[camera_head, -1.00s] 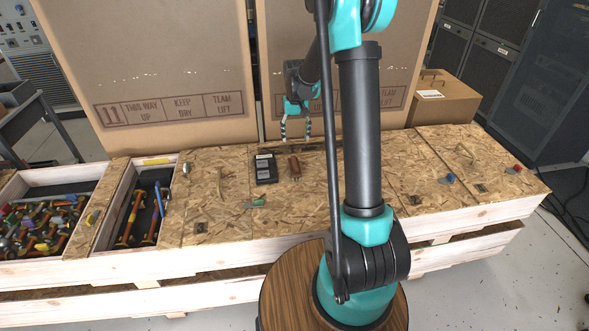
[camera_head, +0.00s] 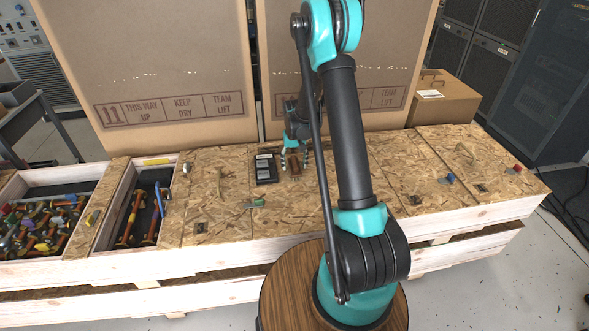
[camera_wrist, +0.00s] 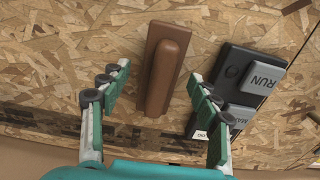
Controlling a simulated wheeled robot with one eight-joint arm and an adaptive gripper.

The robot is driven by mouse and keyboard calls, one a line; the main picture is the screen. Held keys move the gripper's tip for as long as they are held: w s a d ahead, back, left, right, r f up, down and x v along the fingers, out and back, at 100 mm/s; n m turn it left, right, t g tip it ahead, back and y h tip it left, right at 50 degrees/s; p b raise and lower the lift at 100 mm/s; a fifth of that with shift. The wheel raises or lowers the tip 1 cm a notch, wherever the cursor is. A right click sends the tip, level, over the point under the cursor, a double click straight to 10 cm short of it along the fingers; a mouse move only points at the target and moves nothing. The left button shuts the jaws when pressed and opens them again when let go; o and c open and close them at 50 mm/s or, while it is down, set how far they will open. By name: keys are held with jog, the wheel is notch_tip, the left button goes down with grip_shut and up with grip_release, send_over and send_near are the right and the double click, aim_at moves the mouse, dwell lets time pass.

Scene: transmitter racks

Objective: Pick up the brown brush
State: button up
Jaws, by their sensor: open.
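The brown brush (camera_wrist: 163,68) lies on the chipboard crate top, and in the wrist view it sits between and just beyond my open fingertips. It has a flat brown base with a rounded raised handle. My gripper (camera_wrist: 157,82) is open and empty, one finger on each side of the brush's line. In the head view my gripper (camera_head: 295,158) is low over the brush (camera_head: 293,167), which is partly hidden by the fingers. I cannot tell the exact height of the fingertips above the board.
A black switch box (camera_wrist: 232,85) with grey RUN and MAN buttons lies close right of the brush in the wrist view, near the right finger. Large cardboard boxes (camera_head: 170,60) stand behind. A green-handled tool (camera_head: 256,202) lies in front. Open bins (camera_head: 95,222) are at left.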

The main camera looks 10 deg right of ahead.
aim_at(295, 161)
jog(key=shift+f, duration=0.8)
jog(key=c, duration=1.4)
jog(key=shift+r, duration=0.15)
notch_tip(295, 161, up, 20)
jog(key=shift+f, duration=0.1)
